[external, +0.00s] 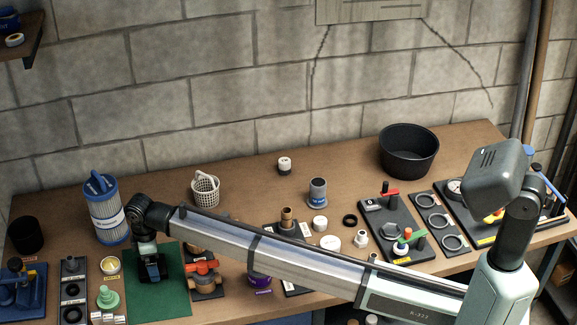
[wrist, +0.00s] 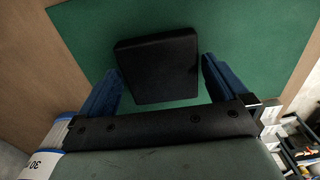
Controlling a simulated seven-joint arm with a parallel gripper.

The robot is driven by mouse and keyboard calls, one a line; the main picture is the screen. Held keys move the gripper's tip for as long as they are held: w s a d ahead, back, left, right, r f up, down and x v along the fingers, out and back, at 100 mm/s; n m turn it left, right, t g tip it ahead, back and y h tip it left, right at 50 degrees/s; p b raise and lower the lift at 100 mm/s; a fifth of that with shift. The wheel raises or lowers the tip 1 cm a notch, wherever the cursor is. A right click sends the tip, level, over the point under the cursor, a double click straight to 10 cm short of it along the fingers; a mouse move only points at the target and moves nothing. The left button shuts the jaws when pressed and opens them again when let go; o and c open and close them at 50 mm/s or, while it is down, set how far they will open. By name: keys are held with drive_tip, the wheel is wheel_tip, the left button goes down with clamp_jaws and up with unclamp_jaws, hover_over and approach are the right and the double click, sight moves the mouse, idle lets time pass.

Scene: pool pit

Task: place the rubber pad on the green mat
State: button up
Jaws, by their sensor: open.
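The green mat (external: 173,295) lies on the bench at the left front, and it fills much of the wrist view (wrist: 240,45). The rubber pad (wrist: 158,68) is a black, flat, roughly square block over the green mat. In the wrist view it sits between the two blue fingers of my gripper (wrist: 160,84), with a visible gap on each side. My gripper (external: 151,270) is open, low over the mat in the external view. I cannot tell for certain whether the pad rests fully on the mat; its underside is hidden.
A blue-and-white filter cartridge (external: 106,210) stands just behind the mat. An orange-handled valve (external: 204,272) is right of it, and a light green knob piece (external: 107,298) is left. A white basket (external: 205,190) and a black tub (external: 408,152) stand farther back.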

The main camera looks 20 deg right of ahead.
wheel_tip(320, 180, up, 11)
drive_tip(key=shift+r, duration=0.2)
